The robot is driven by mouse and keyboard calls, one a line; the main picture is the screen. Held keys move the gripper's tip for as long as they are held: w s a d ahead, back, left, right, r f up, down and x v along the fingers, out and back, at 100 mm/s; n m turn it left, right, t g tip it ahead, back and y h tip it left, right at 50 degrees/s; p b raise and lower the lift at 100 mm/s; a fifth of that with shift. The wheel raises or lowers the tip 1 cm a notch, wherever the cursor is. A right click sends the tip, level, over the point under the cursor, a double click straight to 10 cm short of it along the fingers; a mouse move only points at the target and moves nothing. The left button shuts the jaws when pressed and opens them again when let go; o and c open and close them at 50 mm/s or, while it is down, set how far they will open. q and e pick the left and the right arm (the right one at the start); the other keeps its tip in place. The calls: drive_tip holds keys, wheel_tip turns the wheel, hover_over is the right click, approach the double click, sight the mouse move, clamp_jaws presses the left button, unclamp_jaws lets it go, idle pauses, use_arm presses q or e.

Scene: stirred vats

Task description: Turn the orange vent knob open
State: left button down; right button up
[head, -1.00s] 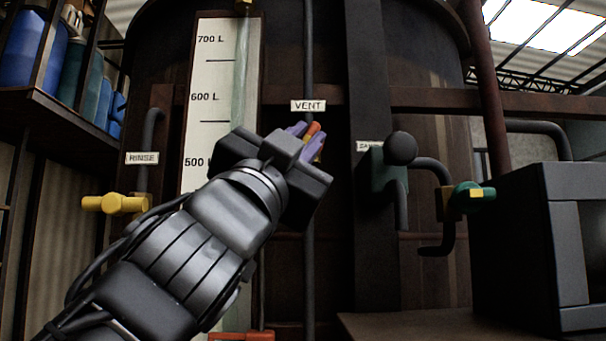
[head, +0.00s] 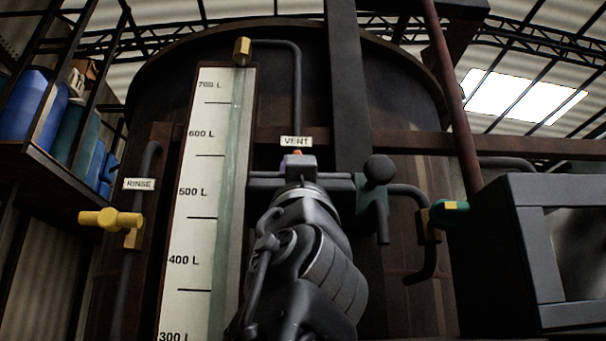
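The orange vent knob (head: 298,152) shows only as a small orange bit just under the VENT label (head: 296,141) on the vat. My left gripper (head: 299,163) is right at the knob, seen from behind, its wide dark body level across the picture. The gripper and wrist hide most of the knob and the fingers. A pale purple-grey finger part shows just below the orange. I cannot tell whether the fingers are closed on the knob or how far it is turned. My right gripper is not in view.
A yellow rinse valve (head: 110,219) is at the left, beside the level scale (head: 203,215). A dark round ball (head: 378,169) and a green valve (head: 449,212) stand right of my gripper. A grey box (head: 520,255) fills the lower right.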

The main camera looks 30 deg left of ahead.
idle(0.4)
use_arm(q)
drive_tip(key=c, duration=1.4)
unclamp_jaws()
drive_tip(key=shift+c, duration=0.2)
drive_tip(key=shift+f, duration=0.1)
drive_tip(key=b+v, duration=0.5)
drive_tip(key=v, duration=0.2)
drive_tip(key=shift+s+d+f, duration=0.15)
drive_tip(key=shift+d+f, duration=0.05)
